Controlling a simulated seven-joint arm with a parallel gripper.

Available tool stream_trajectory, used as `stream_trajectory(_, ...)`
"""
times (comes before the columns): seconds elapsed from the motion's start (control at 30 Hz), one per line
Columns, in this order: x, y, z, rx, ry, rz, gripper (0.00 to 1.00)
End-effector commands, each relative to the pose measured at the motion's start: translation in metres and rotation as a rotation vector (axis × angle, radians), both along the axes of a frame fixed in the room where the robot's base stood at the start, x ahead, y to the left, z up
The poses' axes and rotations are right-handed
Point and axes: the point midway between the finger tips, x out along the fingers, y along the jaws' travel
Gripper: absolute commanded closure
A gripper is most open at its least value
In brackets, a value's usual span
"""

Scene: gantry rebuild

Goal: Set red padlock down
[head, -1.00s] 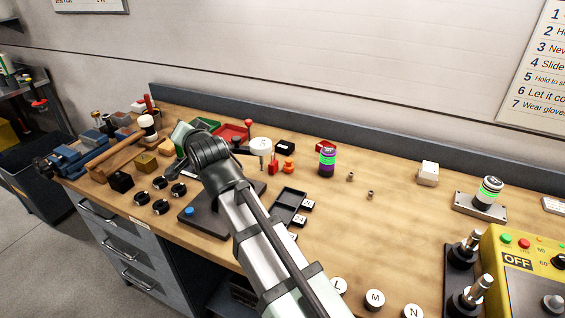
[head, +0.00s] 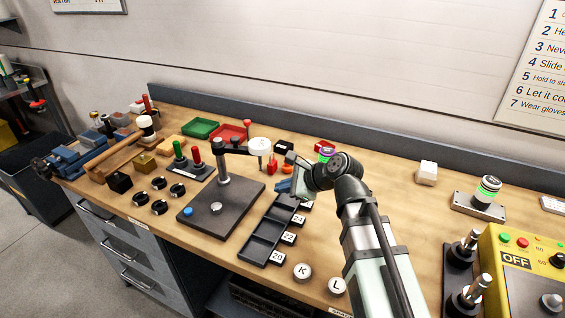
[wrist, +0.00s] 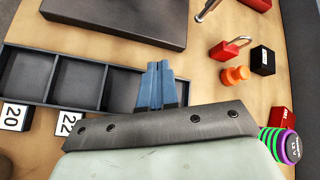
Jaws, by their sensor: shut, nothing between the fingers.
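The red padlock (wrist: 228,49) lies on the wooden bench in the wrist view, to the upper right of my fingers and apart from them. Its metal shackle shows. In the head view the padlock (head: 272,166) is a small red shape just left of my gripper. My gripper (head: 285,186) is near the far end of the dark compartment tray. In the wrist view its blue fingers (wrist: 156,85) are together and hold nothing, over the edge of the tray (wrist: 90,62).
An orange knob (wrist: 235,74) and a black box (wrist: 262,60) sit close beside the padlock. A green-and-purple striped cylinder (wrist: 284,146) is at my gripper's right. A dark base plate (head: 238,207) with a post stands left of the tray.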

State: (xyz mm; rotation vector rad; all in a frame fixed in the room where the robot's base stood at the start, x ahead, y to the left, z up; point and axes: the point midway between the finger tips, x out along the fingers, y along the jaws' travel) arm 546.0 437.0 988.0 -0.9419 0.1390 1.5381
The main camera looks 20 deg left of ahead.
Motion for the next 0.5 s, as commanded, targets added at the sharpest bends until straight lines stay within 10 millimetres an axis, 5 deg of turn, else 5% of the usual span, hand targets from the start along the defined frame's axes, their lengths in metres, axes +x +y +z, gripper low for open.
stream_trajectory(0.3,0.079,-0.024,0.026,-0.021,0.293,-0.301,1.00)
stream_trajectory(0.5,0.107,-0.038,0.039,-0.032,0.414,-0.445,1.00)
